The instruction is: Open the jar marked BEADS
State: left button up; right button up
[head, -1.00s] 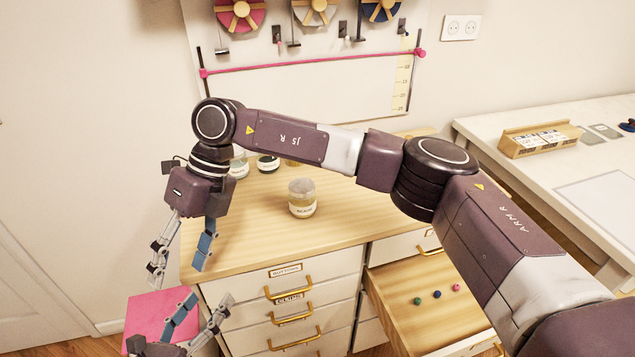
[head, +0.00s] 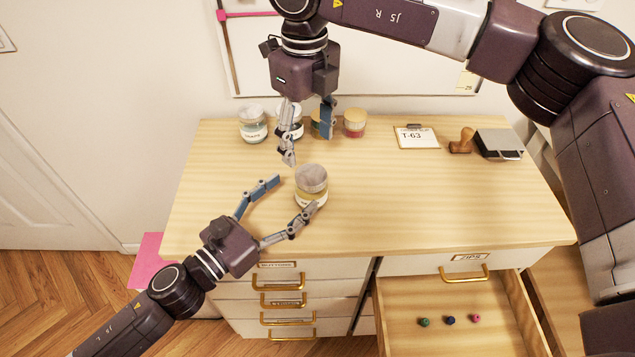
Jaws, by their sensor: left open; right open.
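A glass jar (head: 310,186) with a pale grey lid stands upright on the wooden top of the cabinet (head: 430,205). The lid is on it. Its label is mostly hidden behind a finger of my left gripper. My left gripper (head: 293,196) is open, with one finger at the jar's left and the other across its front; I cannot tell whether they touch it. My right gripper (head: 307,148) is open and empty, pointing down above and just behind the jar.
Several other jars stand along the back, including a white-lidded one (head: 253,124) and a red one (head: 355,123). A clipboard (head: 417,138), a stamp (head: 462,142) and a dark box (head: 498,144) are at the back right. An open drawer (head: 450,335) holds three small spools.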

aim_at(301, 187)
pick_arm(q)
jog(key=shift+w+d+r, duration=0.15)
jog(key=shift+w+d, duration=0.2)
jog(key=shift+w, duration=0.05)
pick_arm(e)
jog(key=shift+s, duration=0.15)
pick_arm(q)
jog(key=x, duration=0.5)
jog(key=shift+d, duration=0.15)
pick_arm(e)
jog(key=shift+w+d+f, duration=0.15)
jog(key=shift+w+d, duration=0.2)
jog(key=shift+w, duration=0.05)
pick_arm(q)
jog(key=shift+w+d, duration=0.2)
pick_arm(e)
jog(key=shift+s+a, duration=0.15)
jog(key=shift+a, duration=0.05)
jog(key=shift+d, duration=0.1)
